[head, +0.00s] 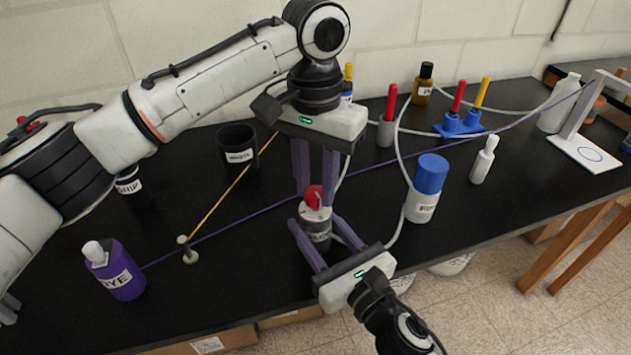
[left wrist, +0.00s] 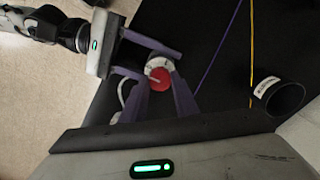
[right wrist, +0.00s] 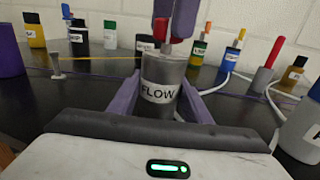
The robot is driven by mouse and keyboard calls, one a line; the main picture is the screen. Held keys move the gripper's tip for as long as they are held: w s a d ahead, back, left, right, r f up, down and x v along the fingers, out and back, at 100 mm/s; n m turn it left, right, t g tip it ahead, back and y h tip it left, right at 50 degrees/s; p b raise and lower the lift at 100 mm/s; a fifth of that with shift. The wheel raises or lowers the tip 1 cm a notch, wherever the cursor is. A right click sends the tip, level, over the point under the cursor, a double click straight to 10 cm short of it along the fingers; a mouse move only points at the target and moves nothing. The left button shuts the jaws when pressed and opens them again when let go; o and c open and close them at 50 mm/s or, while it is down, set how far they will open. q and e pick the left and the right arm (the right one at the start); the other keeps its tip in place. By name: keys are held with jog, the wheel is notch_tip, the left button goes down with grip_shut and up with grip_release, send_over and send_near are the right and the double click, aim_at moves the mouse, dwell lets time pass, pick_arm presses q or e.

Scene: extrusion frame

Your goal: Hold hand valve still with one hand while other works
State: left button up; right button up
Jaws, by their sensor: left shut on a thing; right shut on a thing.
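The hand valve is a grey cylinder labelled FLOW (right wrist: 161,88) with a white dial collar and a red handle (head: 313,195) on top. It stands upright on the black bench, and its handle also shows in the left wrist view (left wrist: 160,78). My left gripper (head: 316,190) reaches down from above and is shut on the red handle. My right gripper (head: 313,224) comes in from the front and is shut around the grey body. Its fingers lie on both sides of the body in the right wrist view. The fingers partly hide the valve in the head view.
A blue-capped white bottle (head: 427,188) stands close right of the valve, with pale tubing beside it. A black cup (head: 237,148), a small post (head: 187,250) with yellow and purple cords, and a purple bottle (head: 115,270) are to the left. The purple cord crosses behind the valve.

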aim_at(316, 192)
pick_arm(q)
jog(key=shift+m, duration=0.6)
jog(key=o, duration=1.1)
jog(key=shift+c, duration=0.2)
notch_tip(316, 192, up, 12)
pick_arm(e)
jog(key=o, duration=1.2)
